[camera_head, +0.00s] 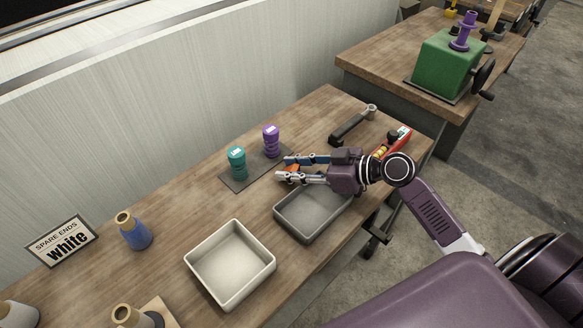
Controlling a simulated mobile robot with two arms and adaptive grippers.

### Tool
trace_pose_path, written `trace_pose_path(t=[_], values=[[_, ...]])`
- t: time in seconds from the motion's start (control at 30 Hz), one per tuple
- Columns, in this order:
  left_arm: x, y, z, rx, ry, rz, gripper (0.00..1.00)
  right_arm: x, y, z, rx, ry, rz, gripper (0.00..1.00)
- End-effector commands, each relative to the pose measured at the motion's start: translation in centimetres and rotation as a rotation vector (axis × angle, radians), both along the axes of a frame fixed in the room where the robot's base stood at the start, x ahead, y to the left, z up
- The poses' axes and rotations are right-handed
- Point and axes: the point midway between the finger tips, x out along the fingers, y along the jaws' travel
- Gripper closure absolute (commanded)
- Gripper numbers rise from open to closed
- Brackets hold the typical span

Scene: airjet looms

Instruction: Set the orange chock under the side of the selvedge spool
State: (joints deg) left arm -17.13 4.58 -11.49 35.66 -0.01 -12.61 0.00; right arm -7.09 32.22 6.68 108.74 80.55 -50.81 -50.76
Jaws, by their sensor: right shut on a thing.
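The orange chock (291,169) shows as a small orange piece between the fingers of my right gripper (283,168). The gripper is shut on it, and the fingers hide much of it. The gripper comes in from the right, above the table and near the far edge of the grey tray. My left gripper is not in view.
A grey tray (311,236) lies below my right gripper, with a cream tray (268,278) to its left. A blue-wound cone (133,231) and a "SPARE ENDS white" sign (62,241) stand further left. A dark-handled tool (349,126) and a red object (404,136) lie at the right.

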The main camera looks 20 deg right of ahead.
Motion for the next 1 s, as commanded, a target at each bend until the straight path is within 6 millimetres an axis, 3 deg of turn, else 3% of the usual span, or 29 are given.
trace_pose_path(t=[0.37, 0.4, 0.53, 1.0], values=[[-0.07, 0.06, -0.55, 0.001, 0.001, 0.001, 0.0, 0.01, 0.01, -0.49, 0.0, -0.001, 0.0, 0.97], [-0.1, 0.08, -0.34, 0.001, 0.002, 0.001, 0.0, 0.01, 0.0, -0.3, 0.0, 0.0, 0.0, 0.68], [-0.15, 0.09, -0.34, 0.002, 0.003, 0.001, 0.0, 0.0, 0.01, -0.3, 0.0, 0.0, 0.0, 0.55], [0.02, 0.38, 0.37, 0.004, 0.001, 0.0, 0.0, 0.12, 0.23, 0.4, 0.0, 0.001, 0.001, 0.55]])
